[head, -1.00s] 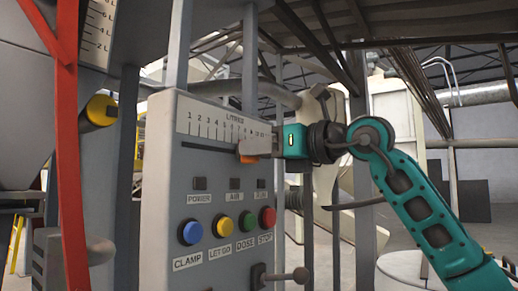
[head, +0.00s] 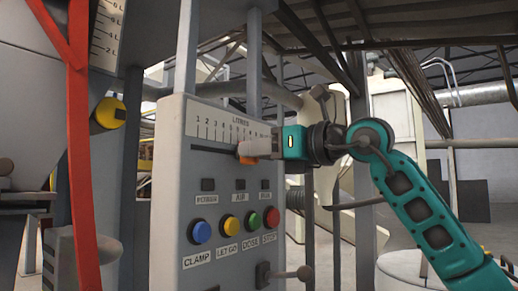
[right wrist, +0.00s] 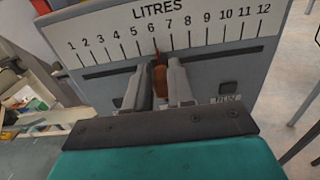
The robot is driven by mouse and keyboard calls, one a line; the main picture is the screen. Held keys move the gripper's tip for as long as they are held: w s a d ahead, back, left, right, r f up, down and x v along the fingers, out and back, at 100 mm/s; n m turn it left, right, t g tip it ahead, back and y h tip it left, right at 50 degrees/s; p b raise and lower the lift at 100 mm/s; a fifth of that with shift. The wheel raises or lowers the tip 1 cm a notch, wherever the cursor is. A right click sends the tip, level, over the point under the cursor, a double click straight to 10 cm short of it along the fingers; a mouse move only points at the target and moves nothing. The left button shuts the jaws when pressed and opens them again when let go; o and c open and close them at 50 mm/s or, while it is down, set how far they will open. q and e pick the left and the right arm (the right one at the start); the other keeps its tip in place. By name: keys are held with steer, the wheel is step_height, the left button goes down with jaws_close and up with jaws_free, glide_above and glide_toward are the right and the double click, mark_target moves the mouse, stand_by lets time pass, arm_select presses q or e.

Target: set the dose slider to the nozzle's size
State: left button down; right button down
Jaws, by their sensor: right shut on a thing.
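The dose slider, an orange knob (head: 246,160), sits in the dark slot under the litres scale (head: 228,126) on the grey control panel (head: 170,185). My right gripper (head: 258,148) is shut on it. In the right wrist view, the slider (right wrist: 161,78) is between the two fingers and its red pointer stands between 6 and 7, closer to 6. The scale (right wrist: 185,25) runs from 1 to 12 there. I cannot make out the nozzle or a size on it. My left gripper is not in view.
Below the slot are blue, yellow, green and red buttons (head: 201,232) and a small lever (head: 290,273). A red post (head: 80,160) and a litre gauge (head: 107,35) stand at left. A grey column (head: 362,170) stands behind my right arm.

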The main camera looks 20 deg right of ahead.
steer(key=shift+s+a, duration=0.1)
steer(key=shift+a, duration=0.05)
steer(key=c, duration=1.3)
jaws_free()
steer(key=shift+o, duration=1.3)
steer(key=b+v, duration=0.1)
steer(key=v, duration=1.2)
